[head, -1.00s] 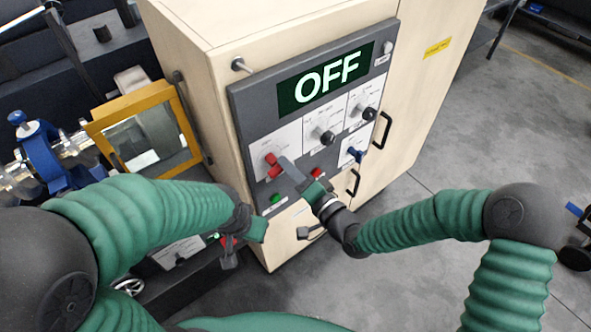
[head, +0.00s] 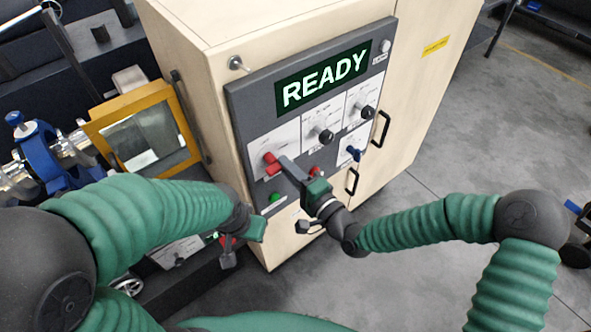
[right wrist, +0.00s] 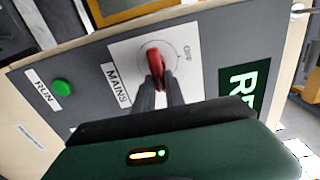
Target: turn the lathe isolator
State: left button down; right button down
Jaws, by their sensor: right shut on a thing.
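The lathe isolator is a red handle (head: 272,164) on a white plate at the lower left of the grey control panel. My right gripper (head: 281,163) is shut on it. In the right wrist view the red handle (right wrist: 154,60) stands between my two grey fingers (right wrist: 158,88), on the plate marked MAINS, with OFF printed to its right. The display (head: 324,82) above reads READY. My left gripper (head: 229,254) hangs low in front of the cabinet's left side, apart from the panel; its jaws are too unclear to judge.
A green button (head: 275,197), marked RUN in the wrist view, sits below the isolator. A red button (head: 315,171) is close to my right gripper. Two black knobs (head: 325,136) and a blue lever (head: 355,154) are farther right. A yellow-framed guard (head: 143,128) stands left of the cabinet.

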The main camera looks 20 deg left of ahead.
jog(key=shift+w+a+r, duration=0.1)
jog(key=shift+a+r, duration=0.1)
jog(key=shift+r, duration=0.3)
jog(key=c, duration=1.6)
grip_release()
jog(key=shift+o, duration=1)
jog(key=shift+f, duration=0.15)
